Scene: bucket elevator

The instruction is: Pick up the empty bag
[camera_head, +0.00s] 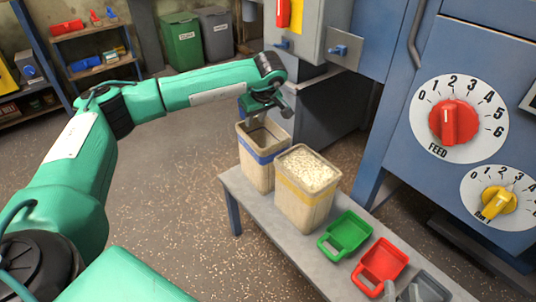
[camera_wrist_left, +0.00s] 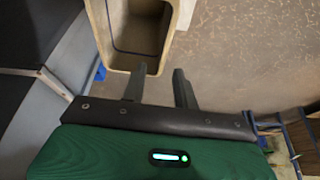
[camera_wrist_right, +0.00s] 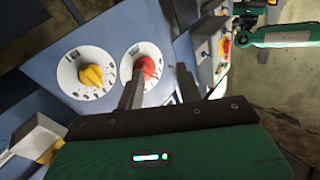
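The empty bag (camera_head: 258,172) is a beige, open-topped box shape with a blue band, upright on the grey bench (camera_head: 240,190). A second bag (camera_head: 308,196) with a yellow band, full of pale grains, stands beside it. My left gripper (camera_head: 260,116) is over the empty bag's opening at its far side. In the left wrist view, the empty bag's rim (camera_wrist_left: 142,71) lies just ahead of the left gripper (camera_wrist_left: 157,78), whose fingers are apart. Whether the rim is between them is unclear. My right gripper (camera_wrist_right: 158,78) is open and empty, facing the dial panel.
Green (camera_head: 347,235), red (camera_head: 382,264) and grey (camera_head: 430,288) scoops lie on the bench. The blue machine with a red FEED knob (camera_head: 454,122) and yellow knob (camera_head: 497,203) stands at right. Bins (camera_head: 182,42) and shelves (camera_head: 100,50) are behind. Floor at left is clear.

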